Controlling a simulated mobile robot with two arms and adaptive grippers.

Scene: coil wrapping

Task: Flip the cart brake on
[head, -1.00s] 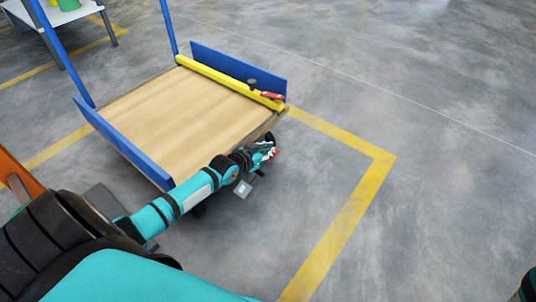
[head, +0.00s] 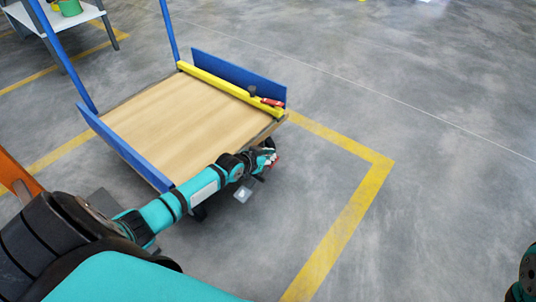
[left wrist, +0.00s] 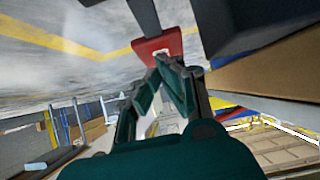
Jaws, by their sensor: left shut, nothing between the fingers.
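The cart (head: 180,130) has a wooden deck and blue side boards. A small red pedal, which looks like the brake, shows at its near right corner beside my left gripper (head: 270,160). In the left wrist view the red pedal (left wrist: 157,44) is just ahead of the fingertips of the left gripper (left wrist: 170,64). The fingers are shut with nothing between them, and the tips are at or very near the pedal's lower edge. I cannot tell whether they touch it. My right gripper is not in view; only part of my right arm shows at the right edge.
A yellow bar (head: 225,87) lies along the deck's far side, with a red-handled item (head: 271,102) at its right end. A white table (head: 85,17) with a green container stands at the upper left. The floor right of the cart is clear, with yellow lines (head: 345,222).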

